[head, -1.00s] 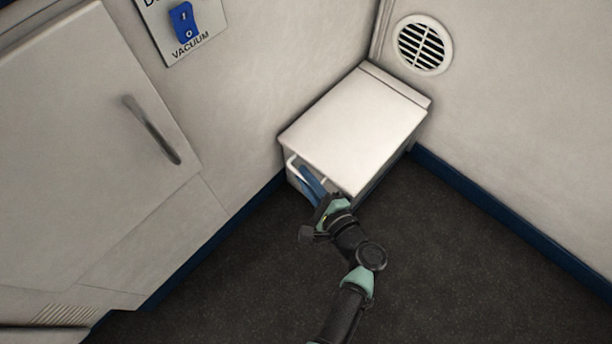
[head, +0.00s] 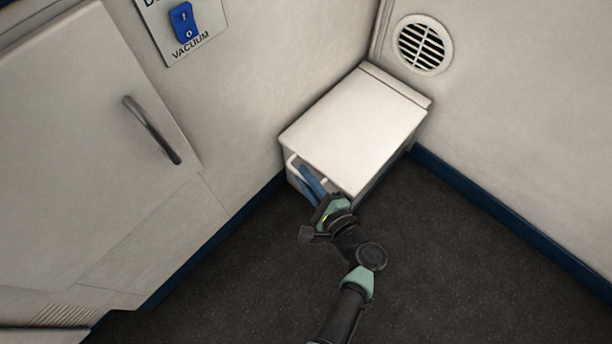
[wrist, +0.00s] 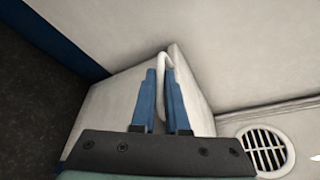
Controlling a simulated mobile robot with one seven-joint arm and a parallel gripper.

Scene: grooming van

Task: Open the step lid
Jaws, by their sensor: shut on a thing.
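The step is a white box in the corner, and its flat white lid (head: 350,125) lies level on top, looking closed. A white bar handle (head: 291,163) runs along the lid's front edge. My gripper (head: 306,176) reaches the front of the step with its blue fingers at the handle. In the wrist view the two blue fingers (wrist: 163,95) stand on either side of the white handle (wrist: 163,62), shut on it. Part of the handle is hidden behind the fingers.
A white cabinet door with a grey handle (head: 151,130) is at the left. A blue vacuum switch (head: 183,22) is on the wall above. A round vent (head: 422,45) is on the right wall. The dark floor (head: 480,270) is clear.

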